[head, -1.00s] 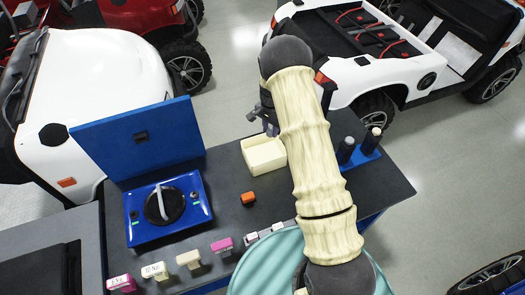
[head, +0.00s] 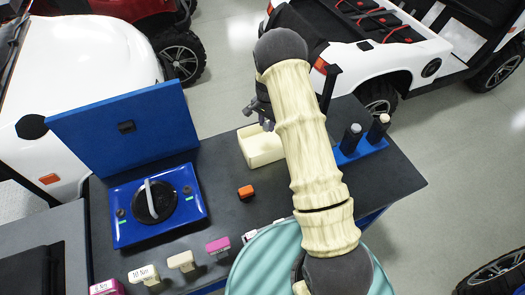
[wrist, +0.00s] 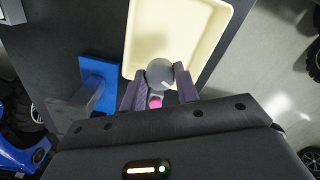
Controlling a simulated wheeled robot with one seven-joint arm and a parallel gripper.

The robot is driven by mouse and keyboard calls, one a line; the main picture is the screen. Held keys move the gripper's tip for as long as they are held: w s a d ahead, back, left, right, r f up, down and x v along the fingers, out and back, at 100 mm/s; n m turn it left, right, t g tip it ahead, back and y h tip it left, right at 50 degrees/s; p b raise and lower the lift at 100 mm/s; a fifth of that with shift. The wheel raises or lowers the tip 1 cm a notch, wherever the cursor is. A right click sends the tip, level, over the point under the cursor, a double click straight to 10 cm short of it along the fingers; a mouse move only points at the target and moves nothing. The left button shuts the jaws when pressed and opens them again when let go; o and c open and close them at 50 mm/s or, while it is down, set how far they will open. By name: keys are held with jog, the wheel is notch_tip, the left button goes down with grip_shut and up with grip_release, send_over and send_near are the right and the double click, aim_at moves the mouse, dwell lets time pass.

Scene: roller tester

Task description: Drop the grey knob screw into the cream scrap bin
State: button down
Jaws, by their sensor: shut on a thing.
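The grey knob screw (wrist: 160,72) is between the two fingers of my gripper (wrist: 158,86) in the wrist view, its round grey head facing up the picture. A small pink part shows just below it. The cream scrap bin (wrist: 192,12) is a shallow tray beyond the fingertips, and the knob overlaps its near rim in the picture. In the head view my gripper (head: 264,116) is by the far side of the bin (head: 262,150), whose right part is hidden behind my arm. The knob cannot be made out there.
A blue stand (head: 347,157) with two dark posts is right of my arm. A blue tester box (head: 190,210) with a black dial and raised lid (head: 90,130) is left. An orange block (head: 246,192) and several labelled blocks (head: 180,261) lie on the dark table (head: 215,165).

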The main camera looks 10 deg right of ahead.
jog(key=shift+f, duration=0.3)
jog(key=shift+f+b, duration=1.7)
jog(key=shift+f, duration=1.35)
jog(key=c, duration=1)
grip_release()
jog(key=shift+o, duration=0.2)
jog(key=shift+r, duration=0.15)
notch_tip(320, 180, up, 17)
jog(key=b, duration=0.4)
jog(key=shift+r, duration=0.1)
